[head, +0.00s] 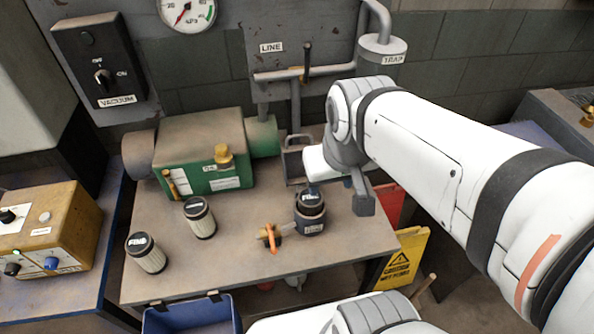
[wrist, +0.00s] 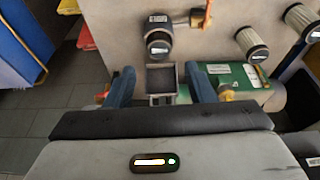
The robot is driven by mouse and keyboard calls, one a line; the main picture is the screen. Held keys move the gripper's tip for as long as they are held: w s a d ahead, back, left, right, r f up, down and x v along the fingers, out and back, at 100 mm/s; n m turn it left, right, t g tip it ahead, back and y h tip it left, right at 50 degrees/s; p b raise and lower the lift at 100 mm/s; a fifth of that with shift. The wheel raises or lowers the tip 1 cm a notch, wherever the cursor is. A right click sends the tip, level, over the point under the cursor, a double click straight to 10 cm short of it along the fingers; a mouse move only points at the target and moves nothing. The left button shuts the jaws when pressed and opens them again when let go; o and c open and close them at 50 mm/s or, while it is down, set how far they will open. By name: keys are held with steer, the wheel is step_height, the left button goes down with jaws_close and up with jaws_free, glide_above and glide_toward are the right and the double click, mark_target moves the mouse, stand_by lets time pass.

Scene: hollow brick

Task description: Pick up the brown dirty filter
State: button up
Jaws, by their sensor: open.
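A black-capped element (head: 310,197) stands upright in a dark round housing (head: 310,222) on the bench; its body is hidden, so I cannot tell its colour. The housing also shows in the wrist view (wrist: 159,44), beyond my fingertips. Two pale pleated filters with black caps stand at the left, one nearer (head: 149,259) and one farther (head: 202,222); neither looks clearly brown. They show in the wrist view at the upper right (wrist: 252,45). My gripper (wrist: 161,86) is open and empty, its blue fingers apart. In the head view the arm partly hides it, behind the housing.
A green pump (head: 203,165) stands behind the filters. An orange-handled valve (head: 270,237) sits left of the housing. A grey tray (wrist: 161,80) shows between my fingers. A blue bin (head: 190,315) is at the front edge. A yellow caution sign (head: 402,258) stands at right.

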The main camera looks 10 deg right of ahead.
steer(key=o, duration=0.8)
steer(key=w+f+n+g+b, duration=0.1)
steer(key=w+f+n+b, duration=0.1)
steer(key=w, duration=0.3)
steer(key=w+f+n+g+b, duration=0.1)
steer(key=w+f+n+b, duration=0.1)
steer(key=w+f, duration=0.3)
steer(key=w+d+f+n+g+b, duration=0.1)
steer(key=w+f+n+b, duration=0.1)
steer(key=w+f, duration=0.2)
steer(key=shift+w+d+f, duration=0.1)
steer(key=shift+w+f, duration=0.1)
steer(key=shift+w, duration=0.25)
glide_above(310, 197)
steer(key=f, duration=0.6)
steer(key=shift+w+d+f, duration=0.3)
steer(key=shift+w, duration=0.05)
steer(key=shift+s+a+f+p, duration=0.15)
steer(key=shift+f+p, duration=0.15)
steer(key=shift+f, duration=1.05)
steer(key=shift+s+a+f+p, duration=0.15)
steer(key=shift+f+p, duration=0.1)
steer(key=shift+f, duration=1.1)
